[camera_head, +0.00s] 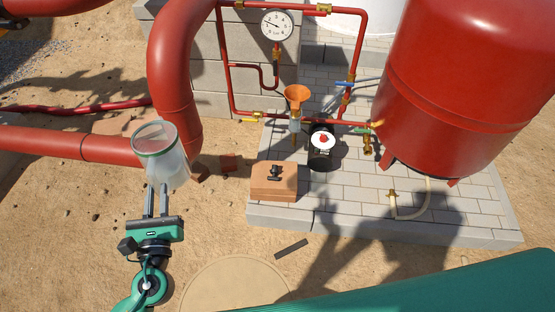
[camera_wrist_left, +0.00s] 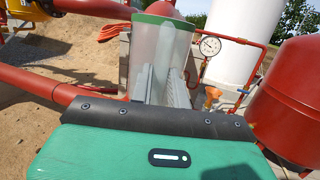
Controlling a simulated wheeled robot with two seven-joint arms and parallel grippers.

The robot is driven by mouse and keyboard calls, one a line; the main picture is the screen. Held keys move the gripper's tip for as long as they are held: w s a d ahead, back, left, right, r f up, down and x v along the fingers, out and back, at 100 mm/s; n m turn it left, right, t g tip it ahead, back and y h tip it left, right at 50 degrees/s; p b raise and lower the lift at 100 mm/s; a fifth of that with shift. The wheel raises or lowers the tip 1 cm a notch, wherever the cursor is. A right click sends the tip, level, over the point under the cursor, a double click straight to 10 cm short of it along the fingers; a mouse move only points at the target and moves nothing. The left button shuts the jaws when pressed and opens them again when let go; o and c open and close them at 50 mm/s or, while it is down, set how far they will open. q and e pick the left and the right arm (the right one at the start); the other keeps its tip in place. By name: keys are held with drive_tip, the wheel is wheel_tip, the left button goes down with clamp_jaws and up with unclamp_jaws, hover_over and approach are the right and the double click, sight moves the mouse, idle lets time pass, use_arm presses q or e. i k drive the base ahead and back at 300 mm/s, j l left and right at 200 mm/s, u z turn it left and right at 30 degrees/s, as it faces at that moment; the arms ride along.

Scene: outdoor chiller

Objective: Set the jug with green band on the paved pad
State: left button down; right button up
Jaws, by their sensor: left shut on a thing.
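The jug with the green band (camera_head: 168,160) is a clear, whitish vessel with a green ring at its rim. My left gripper (camera_head: 158,188) is shut on it and holds it up in front of the thick red pipe, left of the pad. In the left wrist view the jug (camera_wrist_left: 163,50) stands between the two fingers. The paved pad (camera_head: 355,194) is light grey block paving at the right, and its front left part shows bare paving. My right gripper is not in view.
Red pipes and a gauge (camera_head: 277,25) rise behind. Sandy ground lies left of the pad.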

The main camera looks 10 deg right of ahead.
sight(360, 210)
drive_tip(key=l+u, duration=0.1)
drive_tip(key=l, duration=0.5)
drive_tip(key=l+u, duration=0.1)
drive_tip(key=l, duration=0.5)
drive_tip(key=l+u, duration=0.1)
drive_tip(key=l, duration=1.05)
drive_tip(key=l+u, duration=0.15)
drive_tip(key=l, duration=0.45)
drive_tip(key=k+l+u, duration=0.1)
drive_tip(key=l, duration=0.45)
drive_tip(key=l+u, duration=0.1)
drive_tip(key=l, duration=0.5)
drive_tip(key=k+l+u, duration=0.1)
drive_tip(key=l, duration=0.45)
drive_tip(key=k, duration=0.05)
